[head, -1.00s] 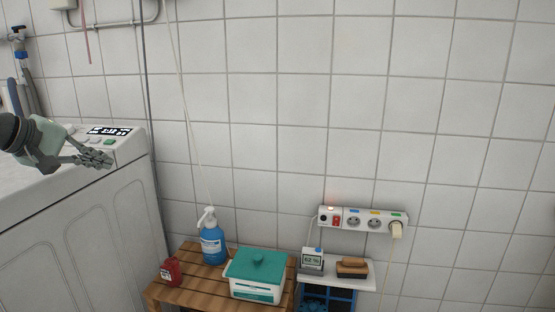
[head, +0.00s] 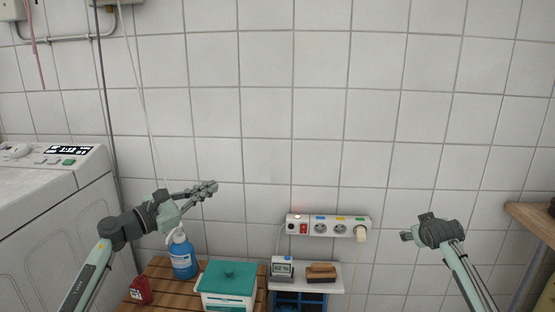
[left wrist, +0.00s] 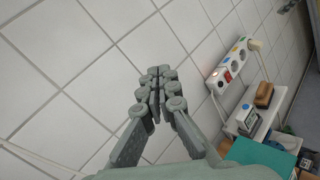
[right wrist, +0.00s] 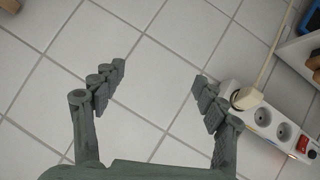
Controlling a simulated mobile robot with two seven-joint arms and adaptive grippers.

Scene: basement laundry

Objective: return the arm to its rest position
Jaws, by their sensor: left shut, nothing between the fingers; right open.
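My left gripper (head: 207,188) is raised in front of the tiled wall in the head view, above the blue spray bottle (head: 182,256) and the teal-lidded box (head: 228,284). In the left wrist view its fingers (left wrist: 158,85) are together and hold nothing. My right gripper (head: 408,236) is at the right of the head view, beside the power strip (head: 328,226) in the picture. In the right wrist view its fingers (right wrist: 158,90) are wide apart and empty.
The white washing machine (head: 50,200) stands at the left. A slatted wooden stand (head: 160,272) holds the bottle, the box and a small red container (head: 141,290). A small shelf (head: 332,286) carries a brush (head: 321,272) and a small meter (head: 282,267). A wooden surface (head: 533,222) is at the right edge.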

